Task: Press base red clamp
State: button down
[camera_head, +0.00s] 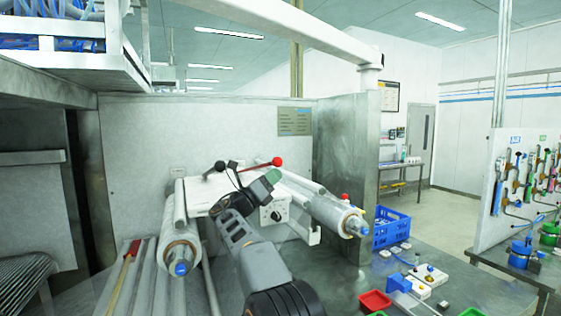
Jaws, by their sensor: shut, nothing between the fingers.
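A red ball knob (277,161) sits at the end of a thin lever on top of the white machine head. It looks like the red clamp, though other red parts show too. My gripper (270,179) is just below this knob, at the end of my arm, which reaches up from the bottom of the picture. The fingers look shut and hold nothing; they are small and partly merge with the machine behind. I cannot tell whether they touch the lever. A black ball knob (220,166) stands to the left. My arm hides part of the machine's front.
Rollers with blue ends flank the head, left (181,250) and right (348,222). A red-ended bar (133,249) lies at left. A blue crate (391,228), red tray (374,301) and small switch boxes (427,276) occupy the bench at right. A metal panel (342,148) rises behind.

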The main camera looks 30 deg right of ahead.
jog(key=s+a+r+b, duration=0.4)
jog(key=s+r+b, duration=0.1)
jog(key=s+r, duration=0.8)
jog(key=shift+s+m, duration=0.2)
jog(key=shift+m, duration=0.1)
